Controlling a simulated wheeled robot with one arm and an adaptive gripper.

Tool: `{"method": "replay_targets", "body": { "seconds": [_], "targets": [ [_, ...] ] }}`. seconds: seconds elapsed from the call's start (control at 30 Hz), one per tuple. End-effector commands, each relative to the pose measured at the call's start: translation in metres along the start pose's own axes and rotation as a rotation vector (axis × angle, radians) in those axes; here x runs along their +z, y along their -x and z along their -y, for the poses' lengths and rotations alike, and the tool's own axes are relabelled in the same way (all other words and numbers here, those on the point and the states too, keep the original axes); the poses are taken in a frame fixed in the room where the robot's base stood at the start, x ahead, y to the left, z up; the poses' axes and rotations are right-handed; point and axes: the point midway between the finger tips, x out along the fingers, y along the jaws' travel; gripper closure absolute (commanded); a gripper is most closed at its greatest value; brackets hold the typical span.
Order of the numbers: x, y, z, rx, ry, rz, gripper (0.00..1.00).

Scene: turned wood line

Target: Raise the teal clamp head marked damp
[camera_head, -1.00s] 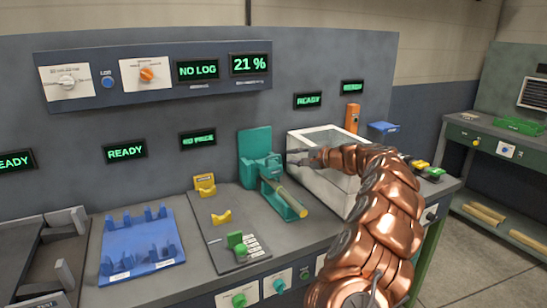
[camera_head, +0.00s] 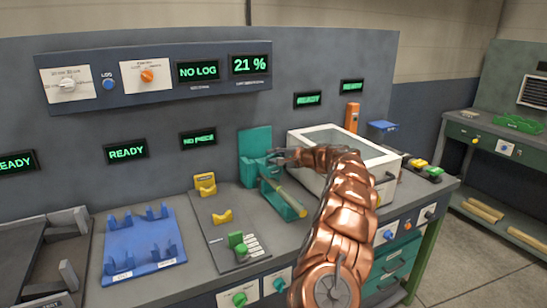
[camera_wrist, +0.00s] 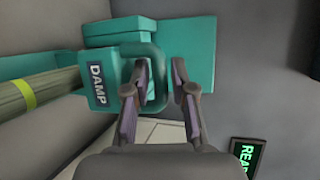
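The teal clamp head (camera_wrist: 98,82) carries a label reading DAMP and has a loop-shaped teal handle (camera_wrist: 158,88) on its right side in the wrist view. In the head view the teal clamp station (camera_head: 254,143) stands against the back panel. My gripper (camera_wrist: 161,66) is open, with its two fingers on either side of the handle's outer bar. The left finger appears to be inside the loop. The right finger is apart from the bar. A round wooden piece with a yellow-green band (camera_wrist: 28,96) lies under the clamp head; its end there is hidden.
A white glass-topped box (camera_head: 325,140) stands right of the clamp, close to my arm. A dark panel with a green knob (camera_head: 238,243) and a blue rack (camera_head: 143,247) lie to the left. Displays read NO LOG (camera_head: 198,71) and 21 % (camera_head: 249,65).

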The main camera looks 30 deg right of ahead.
Motion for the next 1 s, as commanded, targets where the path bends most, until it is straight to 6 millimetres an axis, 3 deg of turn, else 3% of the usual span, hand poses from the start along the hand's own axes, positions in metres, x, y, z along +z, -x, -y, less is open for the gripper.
{"method": "replay_targets", "body": {
  "seconds": [0.17,0.4,1.0],
  "targets": [
    [0.0002,-0.0001,-0.0001,0.0,0.0,0.0,0.75],
    [0.0002,-0.0001,-0.0003,0.001,0.0,0.0,0.99],
    [0.0008,-0.0002,0.0001,0.003,-0.001,0.001,1.0]
  ]
}}
